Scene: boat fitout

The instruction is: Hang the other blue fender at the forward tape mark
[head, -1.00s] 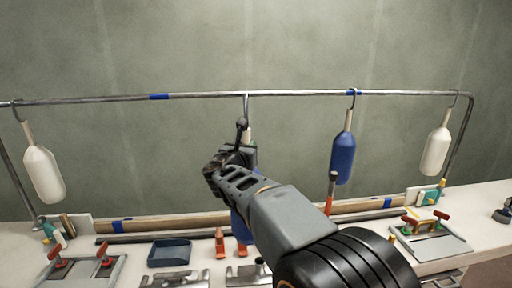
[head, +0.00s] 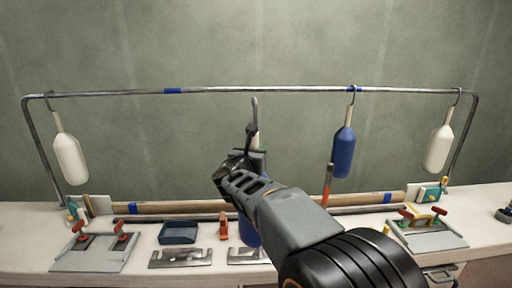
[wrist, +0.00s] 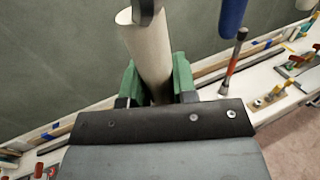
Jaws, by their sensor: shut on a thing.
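My gripper (head: 254,158) is shut on the cream neck (wrist: 150,50) of a blue fender (head: 249,233), between green finger pads in the wrist view. Most of the fender is hidden behind my arm. Its grey hook (head: 254,104) points up, with its top just below the rail (head: 300,89) in the head view and seemingly off it. A bare blue tape mark (head: 172,91) is on the rail to the left. Another blue fender (head: 344,152) hangs at the right tape mark (head: 353,88); its lower part shows in the wrist view (wrist: 232,16).
White fenders hang near the rail's left end (head: 70,158) and right end (head: 438,149). The bench below holds a blue tray (head: 179,233), clamp boards (head: 95,252), metal brackets, a wooden pole and a red-handled tool (head: 327,187). The rail between the tapes is clear.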

